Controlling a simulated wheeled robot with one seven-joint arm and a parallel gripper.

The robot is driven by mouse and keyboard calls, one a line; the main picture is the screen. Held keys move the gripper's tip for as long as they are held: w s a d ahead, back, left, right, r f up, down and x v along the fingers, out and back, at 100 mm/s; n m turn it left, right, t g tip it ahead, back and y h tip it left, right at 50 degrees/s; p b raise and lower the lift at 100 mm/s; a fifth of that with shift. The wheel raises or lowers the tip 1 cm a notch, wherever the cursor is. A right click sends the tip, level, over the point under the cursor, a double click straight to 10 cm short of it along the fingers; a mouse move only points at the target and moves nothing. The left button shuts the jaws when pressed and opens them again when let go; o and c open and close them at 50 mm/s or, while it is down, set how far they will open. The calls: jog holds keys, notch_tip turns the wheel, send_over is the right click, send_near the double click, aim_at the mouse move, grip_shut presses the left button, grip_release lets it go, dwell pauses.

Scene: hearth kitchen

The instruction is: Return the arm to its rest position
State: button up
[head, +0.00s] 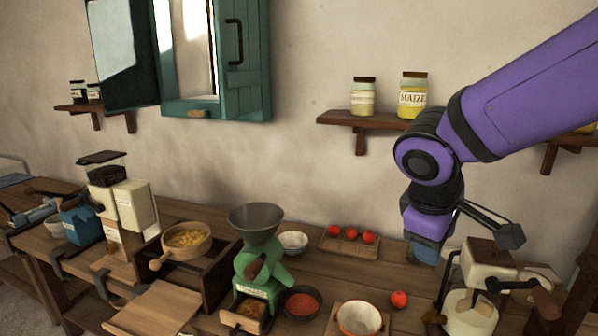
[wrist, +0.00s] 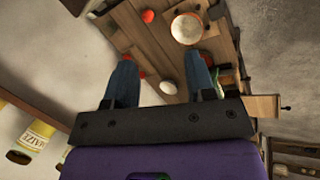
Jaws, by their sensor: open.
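My arm reaches in from the upper right of the head view, purple with black joints, bent so that its end points down. My gripper (head: 428,254) hangs over the back right part of the worktable, in front of the wall. In the wrist view my gripper (wrist: 160,66) shows two blue fingers spread well apart, with nothing held between them. Below and beyond the fingers lie the table boards and a small white bowl (wrist: 167,87). The fingertips are partly hidden in the head view.
A wall shelf (head: 365,121) with jars stands close left of my arm. A cream grinder (head: 480,280) is just right of my gripper. A tomato (head: 399,299), a tomato tray (head: 350,249) and a green mill (head: 258,265) stand on the table.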

jog(key=s+d+r+m+t+y, duration=0.1)
jog(key=s+d+r+m, duration=0.2)
jog(key=s, duration=0.3)
jog(key=s+d+r+m+t+y, duration=0.1)
jog(key=s+d+r+m+y, duration=0.1)
jog(key=s+d+r+m, duration=0.2)
jog(key=shift+s+d+r+m+y, duration=0.15)
jog(key=shift+s+d+m+y, duration=0.15)
jog(key=shift+s+d+m, duration=0.65)
jog(key=shift+w, duration=0.15)
dwell(1.0)
